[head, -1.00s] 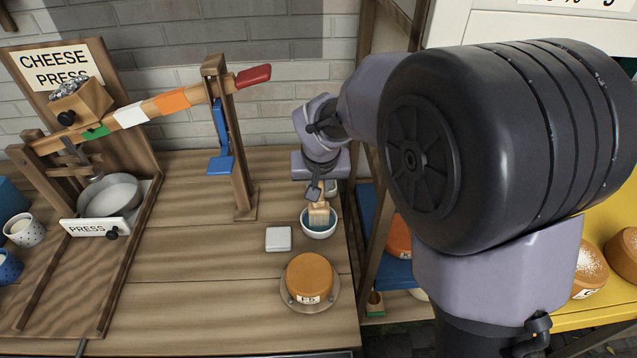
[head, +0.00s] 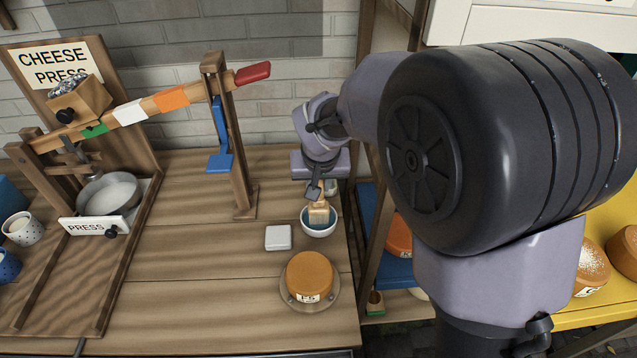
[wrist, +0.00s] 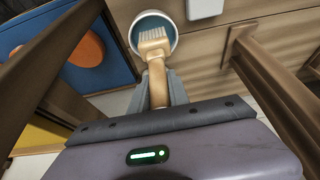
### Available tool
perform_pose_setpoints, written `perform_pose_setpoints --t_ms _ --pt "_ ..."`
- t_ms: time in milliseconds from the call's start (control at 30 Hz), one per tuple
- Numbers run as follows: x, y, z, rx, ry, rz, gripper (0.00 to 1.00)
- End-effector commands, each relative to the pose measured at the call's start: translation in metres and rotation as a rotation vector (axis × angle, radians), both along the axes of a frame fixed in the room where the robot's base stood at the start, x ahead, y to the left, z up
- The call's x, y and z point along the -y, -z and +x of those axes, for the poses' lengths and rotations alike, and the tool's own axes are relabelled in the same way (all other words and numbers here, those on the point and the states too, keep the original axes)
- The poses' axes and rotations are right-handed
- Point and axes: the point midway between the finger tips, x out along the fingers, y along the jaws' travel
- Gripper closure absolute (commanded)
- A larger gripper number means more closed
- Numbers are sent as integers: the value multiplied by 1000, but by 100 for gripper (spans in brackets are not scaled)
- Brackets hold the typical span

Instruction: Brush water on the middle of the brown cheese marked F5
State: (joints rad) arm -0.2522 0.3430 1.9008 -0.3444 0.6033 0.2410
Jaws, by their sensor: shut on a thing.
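The brown cheese marked F5 (head: 309,272) sits on a round plate (head: 309,304) near the front right of the wooden table. My gripper (head: 318,190) is shut on a wooden brush (head: 319,213) behind the cheese. The brush points down with its bristles in a white bowl (head: 306,230) with a blue inside. In the wrist view the brush (wrist: 156,62) reaches from my gripper (wrist: 160,98) to the bowl (wrist: 172,48). The bristle tips are inside the bowl's rim; I cannot tell how deep they are.
A small white square block (head: 278,238) lies left of the bowl. A wooden post (head: 240,170) of the cheese press stands further left, with a blue piece (head: 220,163). Other brown cheeses (head: 592,268) stand on a yellow surface at right. The table's front middle is clear.

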Motion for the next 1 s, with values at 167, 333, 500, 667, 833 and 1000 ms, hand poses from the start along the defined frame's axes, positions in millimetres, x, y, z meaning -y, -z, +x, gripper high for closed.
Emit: perform_pose_setpoints --t_ms 167,333,500,667,833,1000 --pt "0 1 -1 -3 0 -1 100" --pt "0 2 -1 -4 0 -1 100" --pt "0 -7 -1 -4 0 -1 100" --pt "0 -27 0 -1 0 0 100" --pt "0 -46 0 -1 1 0 100" --pt "0 -65 0 -1 0 0 100"
